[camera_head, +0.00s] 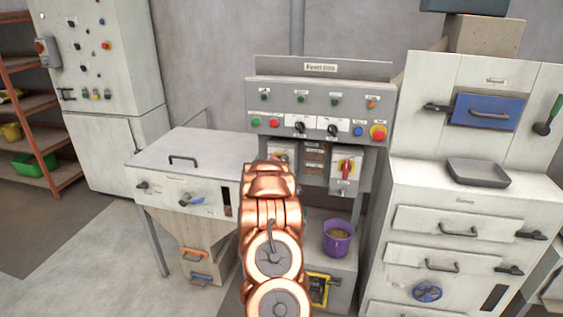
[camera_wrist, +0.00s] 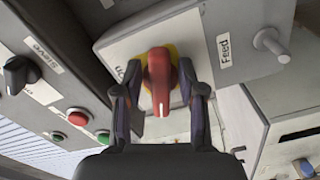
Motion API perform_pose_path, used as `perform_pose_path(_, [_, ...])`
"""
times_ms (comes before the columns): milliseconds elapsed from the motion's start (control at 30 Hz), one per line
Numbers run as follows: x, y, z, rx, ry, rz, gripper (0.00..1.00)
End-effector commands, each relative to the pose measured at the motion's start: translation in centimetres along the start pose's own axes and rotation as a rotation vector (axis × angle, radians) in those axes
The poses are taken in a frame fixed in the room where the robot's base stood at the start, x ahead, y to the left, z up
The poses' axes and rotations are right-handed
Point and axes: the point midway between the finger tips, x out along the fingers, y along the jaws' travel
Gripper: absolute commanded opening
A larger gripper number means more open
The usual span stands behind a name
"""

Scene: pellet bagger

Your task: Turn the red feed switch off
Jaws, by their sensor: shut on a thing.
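The red feed switch (camera_wrist: 159,82) is a red handle on a yellow disc, set in a light grey box with a "Feed" label beside it. In the wrist view its handle points down the picture, towards my gripper. My gripper (camera_wrist: 159,74) has one dark finger on each side of the handle and is shut on it. In the head view my copper arm hides the gripper and covers part of a red-and-yellow switch box (camera_head: 281,151) on the left under the panel.
The panel carries several buttons and black knobs. A purple bucket (camera_head: 338,240) stands below. A white hopper cabinet (camera_head: 185,150) is on the left and a drawer cabinet (camera_head: 455,195) on the right.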

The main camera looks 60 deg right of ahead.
Motion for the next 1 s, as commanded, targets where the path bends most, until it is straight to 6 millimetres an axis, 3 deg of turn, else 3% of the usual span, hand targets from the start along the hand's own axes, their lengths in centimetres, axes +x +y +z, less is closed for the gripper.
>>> perform_pose_path(500, [0.01, 0.57, -0.13, -0.323, 0.000, 0.000, 0.05])
perform_pose_path(1000, [0.01, 0.58, -0.15, -0.377, 0.001, 0.001, 0.05])
